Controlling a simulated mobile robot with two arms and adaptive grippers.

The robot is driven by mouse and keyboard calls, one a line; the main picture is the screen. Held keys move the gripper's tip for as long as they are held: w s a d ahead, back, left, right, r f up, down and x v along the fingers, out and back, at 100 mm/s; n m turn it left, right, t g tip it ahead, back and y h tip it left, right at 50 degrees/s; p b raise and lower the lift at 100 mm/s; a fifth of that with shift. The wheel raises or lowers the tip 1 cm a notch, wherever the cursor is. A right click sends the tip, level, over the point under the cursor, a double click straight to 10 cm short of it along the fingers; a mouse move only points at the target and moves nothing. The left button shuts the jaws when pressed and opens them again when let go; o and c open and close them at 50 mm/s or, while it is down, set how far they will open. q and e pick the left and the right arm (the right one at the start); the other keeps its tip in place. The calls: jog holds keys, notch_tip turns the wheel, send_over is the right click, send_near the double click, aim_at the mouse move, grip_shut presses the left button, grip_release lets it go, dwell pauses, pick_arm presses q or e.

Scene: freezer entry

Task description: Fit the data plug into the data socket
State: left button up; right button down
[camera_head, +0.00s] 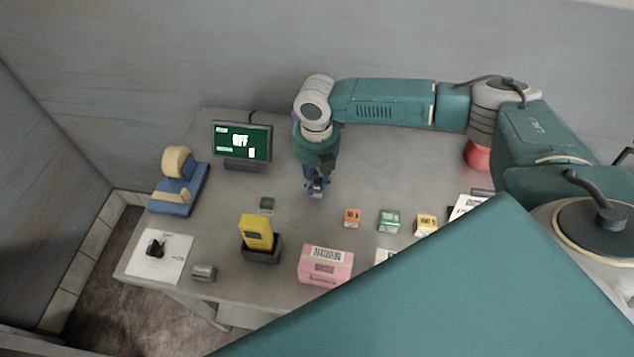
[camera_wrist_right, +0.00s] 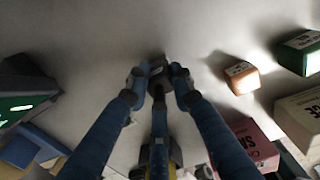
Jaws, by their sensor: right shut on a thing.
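My right gripper (camera_head: 317,191) points down over the middle of the desk, right of the screen. In the right wrist view, its blue fingers (camera_wrist_right: 156,76) are shut on a small dark grey piece (camera_wrist_right: 157,66), which looks like the data plug. The fingers hide much of it, and I cannot tell whether it touches the desk. No socket opening shows clearly. My left gripper is not in view.
A yellow handheld device (camera_head: 256,232) stands in a dark dock (camera_head: 262,256). A pink box (camera_head: 326,265) and small orange (camera_head: 352,217) and green (camera_head: 389,220) boxes stand nearer and right. Bare desk surrounds the gripper.

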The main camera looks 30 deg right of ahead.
jog(key=shift+p, duration=0.45)
jog(key=shift+r+p, duration=0.35)
jog(key=shift+p, duration=0.35)
dwell(0.8)
jog(key=shift+r+p, duration=0.15)
jog(key=shift+p, duration=0.15)
jog(key=shift+r+p, duration=0.25)
jog(key=shift+p, duration=0.2)
dwell(0.4)
jog(key=shift+r, duration=0.4)
dwell(0.5)
jog(key=shift+r, duration=2.65)
jog(key=shift+a, duration=0.1)
